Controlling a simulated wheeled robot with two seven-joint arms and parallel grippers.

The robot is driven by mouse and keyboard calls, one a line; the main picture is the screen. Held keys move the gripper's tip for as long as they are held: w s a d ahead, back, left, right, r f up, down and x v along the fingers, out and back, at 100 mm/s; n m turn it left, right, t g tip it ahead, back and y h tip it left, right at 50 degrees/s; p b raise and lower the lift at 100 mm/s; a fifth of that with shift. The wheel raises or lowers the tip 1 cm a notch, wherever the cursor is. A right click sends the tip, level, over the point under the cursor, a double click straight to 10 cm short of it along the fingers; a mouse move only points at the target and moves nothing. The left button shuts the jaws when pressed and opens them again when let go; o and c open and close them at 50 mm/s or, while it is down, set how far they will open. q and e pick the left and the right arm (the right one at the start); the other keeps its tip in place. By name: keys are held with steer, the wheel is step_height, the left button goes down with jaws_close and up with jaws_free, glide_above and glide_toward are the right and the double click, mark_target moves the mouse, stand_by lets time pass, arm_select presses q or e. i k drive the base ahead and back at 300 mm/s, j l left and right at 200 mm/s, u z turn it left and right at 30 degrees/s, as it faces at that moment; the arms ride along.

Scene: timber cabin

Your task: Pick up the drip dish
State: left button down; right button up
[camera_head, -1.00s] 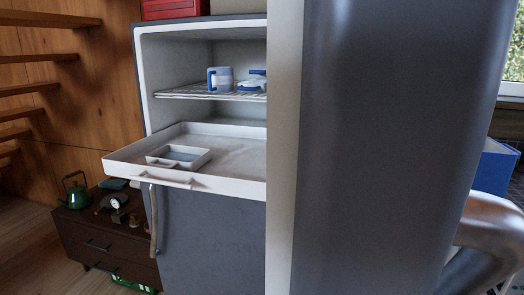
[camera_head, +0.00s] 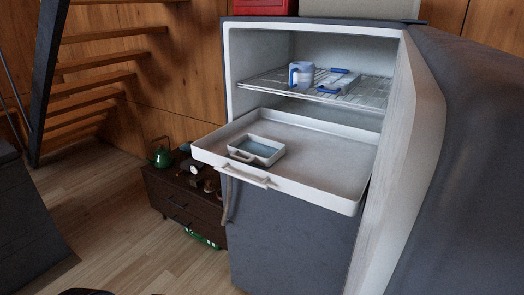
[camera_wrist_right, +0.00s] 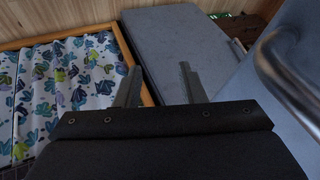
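The drip dish (camera_head: 242,157) looks like a small white rectangular dish with a bluish inside. It sits on the left part of a wide white tray (camera_head: 330,190) that sticks out of the open fridge (camera_head: 290,250). A handle shows at the tray's front edge. My right gripper (camera_wrist_right: 160,84) is open in the right wrist view, with nothing between its fingers. Neither the dish nor the tray can be made out there. My left gripper is not in view.
The open fridge door (camera_head: 415,190) stands to the right of the tray. A wire shelf (camera_head: 265,84) above holds a blue-and-white mug (camera_head: 301,75) and another blue-and-white item. A low dark cabinet (camera_head: 185,205) stands left of the fridge. Wooden floor (camera_head: 130,245) is clear at front left.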

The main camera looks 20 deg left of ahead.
mark_target(249, 147)
steer(key=j+z, duration=0.1)
steer(key=z, duration=0.3)
steer(key=j+z, duration=0.15)
steer(key=z, duration=0.25)
steer(key=j+z, duration=0.15)
steer(key=z, duration=0.25)
steer(key=j+z, duration=0.1)
steer(key=z, duration=0.3)
steer(key=k+j+z, duration=0.1)
steer(key=z, duration=0.3)
steer(key=k+j+z, duration=0.15)
steer(key=z, duration=0.25)
steer(key=k+j+z, duration=0.15)
steer(key=z, duration=0.2)
steer(key=k+j+z, duration=0.15)
steer(key=z, duration=0.25)
steer(key=k+j+z, duration=0.15)
steer(key=k, duration=0.2)
steer(key=k+j+z, duration=0.1)
steer(key=k, duration=0.3)
steer(key=k+j+u, duration=0.1)
steer(key=u, duration=0.35)
steer(key=k+j+u, duration=0.1)
steer(key=u, duration=0.3)
steer(key=k+j+u, duration=0.1)
steer(key=u, duration=0.35)
steer(key=i+j, duration=0.05)
steer(key=j, duration=0.05)
